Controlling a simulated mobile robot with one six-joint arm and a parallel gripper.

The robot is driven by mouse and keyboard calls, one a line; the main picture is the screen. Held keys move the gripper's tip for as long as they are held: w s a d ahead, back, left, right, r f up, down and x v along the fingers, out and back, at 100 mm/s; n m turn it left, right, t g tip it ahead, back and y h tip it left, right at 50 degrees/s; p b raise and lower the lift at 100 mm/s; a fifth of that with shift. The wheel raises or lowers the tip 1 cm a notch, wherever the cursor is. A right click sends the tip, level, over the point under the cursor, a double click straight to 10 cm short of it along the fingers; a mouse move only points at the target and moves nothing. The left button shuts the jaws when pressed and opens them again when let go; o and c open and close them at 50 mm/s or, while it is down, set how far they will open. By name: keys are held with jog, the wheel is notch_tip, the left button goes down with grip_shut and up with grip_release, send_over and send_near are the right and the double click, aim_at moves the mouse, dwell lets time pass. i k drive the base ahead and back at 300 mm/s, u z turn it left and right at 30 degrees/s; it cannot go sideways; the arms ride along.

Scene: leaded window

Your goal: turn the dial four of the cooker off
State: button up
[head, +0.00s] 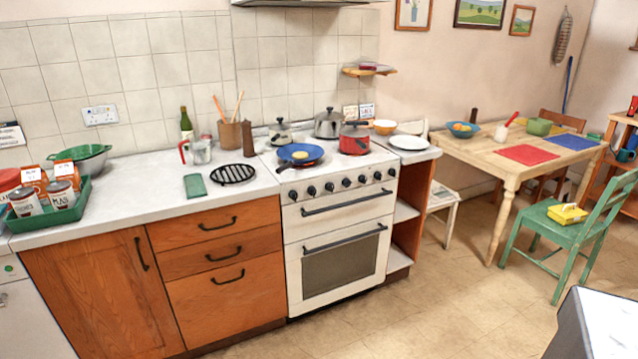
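The white cooker (291,248) stands between the wooden cabinets and a small open shelf unit. A row of several dark dials (346,183) runs along its front panel, above the upper door handle. The dials are small here. I cannot read any numbers on them or tell which way each one points, so which are on or off is unclear. A blue pan (300,153) with food in it, a red pot (354,139) and grey lidded pots (328,123) stand on the hob above the dials. My gripper is not in view.
The floor (400,318) in front of the cooker is clear. To the right are a wooden table (480,155) and a green chair (575,232). The blue pan's handle sticks out leftward.

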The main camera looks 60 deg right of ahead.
aim_at(346, 182)
jog(key=z, duration=5)
jog(key=i, duration=0.15)
jog(key=u, duration=2.7)
jog(key=k, duration=0.6)
jog(key=u, duration=0.15)
jog(key=i, duration=0.6)
